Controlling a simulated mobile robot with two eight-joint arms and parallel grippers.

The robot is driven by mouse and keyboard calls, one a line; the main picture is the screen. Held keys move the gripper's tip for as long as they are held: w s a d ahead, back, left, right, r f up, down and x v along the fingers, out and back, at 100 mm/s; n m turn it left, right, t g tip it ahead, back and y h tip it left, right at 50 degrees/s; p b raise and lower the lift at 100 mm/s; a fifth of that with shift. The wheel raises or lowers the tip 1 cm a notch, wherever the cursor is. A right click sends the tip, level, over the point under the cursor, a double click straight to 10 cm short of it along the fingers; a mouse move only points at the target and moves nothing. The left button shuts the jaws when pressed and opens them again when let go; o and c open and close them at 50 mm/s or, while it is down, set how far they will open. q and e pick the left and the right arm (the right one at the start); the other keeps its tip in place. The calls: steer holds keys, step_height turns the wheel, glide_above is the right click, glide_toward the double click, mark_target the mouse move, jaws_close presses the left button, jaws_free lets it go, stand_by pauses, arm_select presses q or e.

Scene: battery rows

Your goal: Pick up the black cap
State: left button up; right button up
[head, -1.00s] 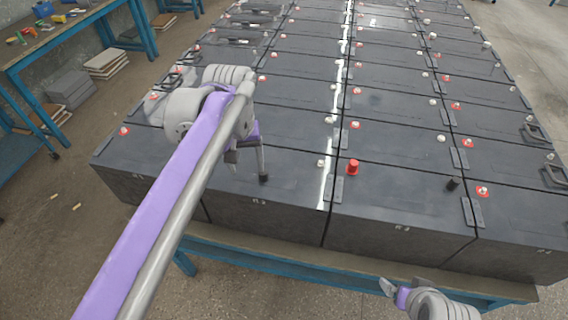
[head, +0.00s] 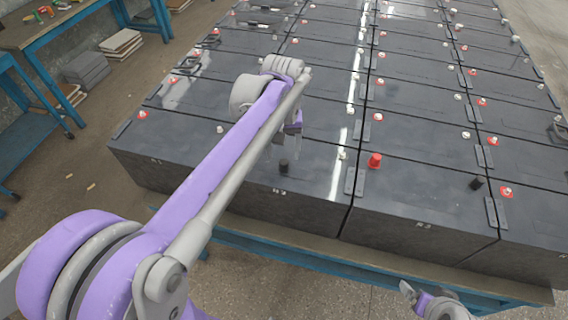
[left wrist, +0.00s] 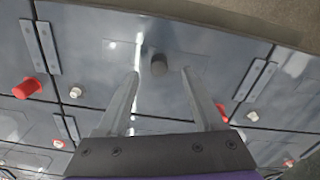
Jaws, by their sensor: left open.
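A small black cap (head: 283,166) stands on the top of the front-row battery near its front edge. In the left wrist view the black cap (left wrist: 159,64) shows between and beyond the two finger tips, with clear space on both sides. My left gripper (head: 284,150) is open and empty, reaching down just above and behind that cap in the head view. A second black cap (head: 476,183) stands on the front battery further right. My right gripper (head: 408,290) shows in part at the bottom edge, in front of the table; its jaw state is unclear.
A red cap (head: 374,160) stands between the two black caps; it shows at left in the left wrist view (left wrist: 27,88). Rows of dark batteries (head: 425,132) with small terminals and flat straps fill the blue-framed table (head: 300,258). A workbench (head: 50,28) stands at far left.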

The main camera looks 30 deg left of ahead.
mark_target(284, 161)
arm_select(q)
step_height(284, 161, down, 4)
steer(key=shift+w+r, duration=0.1)
steer(key=shift+r, duration=0.05)
steer(key=shift+d, duration=0.1)
jaws_close()
